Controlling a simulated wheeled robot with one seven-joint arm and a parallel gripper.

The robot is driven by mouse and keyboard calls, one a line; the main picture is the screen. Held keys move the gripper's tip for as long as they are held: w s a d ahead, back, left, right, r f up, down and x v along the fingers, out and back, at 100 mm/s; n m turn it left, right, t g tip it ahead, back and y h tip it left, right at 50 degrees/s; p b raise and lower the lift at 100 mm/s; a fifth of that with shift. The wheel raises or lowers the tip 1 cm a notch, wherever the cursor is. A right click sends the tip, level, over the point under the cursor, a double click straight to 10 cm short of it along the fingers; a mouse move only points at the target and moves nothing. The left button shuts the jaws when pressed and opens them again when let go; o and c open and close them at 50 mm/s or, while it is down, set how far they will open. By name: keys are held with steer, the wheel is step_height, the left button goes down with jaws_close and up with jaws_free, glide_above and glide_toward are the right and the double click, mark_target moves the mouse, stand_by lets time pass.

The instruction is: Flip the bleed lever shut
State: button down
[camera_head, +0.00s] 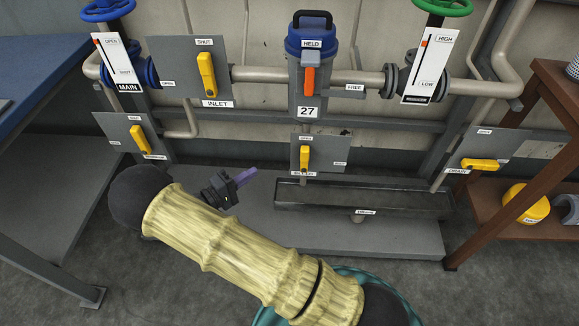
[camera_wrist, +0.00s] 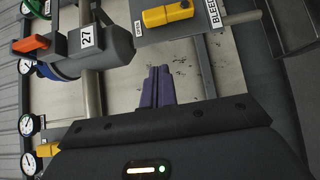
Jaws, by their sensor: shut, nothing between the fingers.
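The bleed lever (camera_head: 305,158) is a yellow handle on a small grey plate below the blue-topped filter, above a label reading BLEED. It stands upright in the head view; the plate has small labels at its top and right. In the wrist view the lever (camera_wrist: 167,15) lies across the top, between OPEN and BLEED labels, because that view is turned sideways. My gripper (camera_head: 246,175) has purple fingers, shut and empty, left of and a little below the lever in the head view. Its fingers (camera_wrist: 157,85) also show in the wrist view, apart from the lever.
The filter (camera_head: 309,70) marked 27 has an orange lever (camera_head: 310,80). Other yellow levers are inlet (camera_head: 206,75), drain (camera_head: 480,165) and one at left (camera_head: 140,139). A dark trough (camera_head: 400,199) lies below. A wooden shelf (camera_head: 540,90) stands right, a blue-topped bench (camera_head: 38,60) left.

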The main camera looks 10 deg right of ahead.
mark_target(305, 159)
steer(key=shift+d+r, duration=0.1)
steer(key=shift+d, duration=0.05)
steer(key=s+d+b+x, duration=0.1)
steer(key=s+b+x, duration=0.1)
steer(key=x, duration=1)
steer(key=shift+d+b, duration=0.4)
steer(key=shift+b, duration=0.3)
